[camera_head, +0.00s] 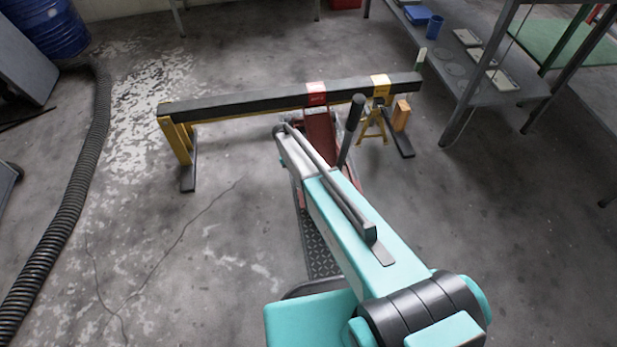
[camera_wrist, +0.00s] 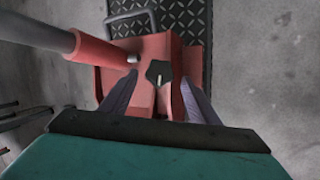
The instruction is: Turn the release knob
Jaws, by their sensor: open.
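The release knob (camera_wrist: 158,73) is a small dark, five-sided knob with a pale mark, on the red jack (camera_wrist: 140,88) in the wrist view. My gripper (camera_wrist: 159,80) is open, with one finger on each side of the knob. The fingers look apart from it, and I cannot tell whether they touch. In the head view the red jack (camera_head: 320,128) stands under a long beam, partly hidden by my arm. The knob and my fingertips cannot be made out there.
The jack's handle (camera_head: 351,130) rises right of my arm; in the wrist view the handle (camera_wrist: 40,32) enters from the left. The dark beam (camera_head: 230,102) rests on yellow stands (camera_head: 177,140). A metal shelf (camera_head: 465,75) stands right. The floor at left is clear up to a black hose (camera_head: 75,190).

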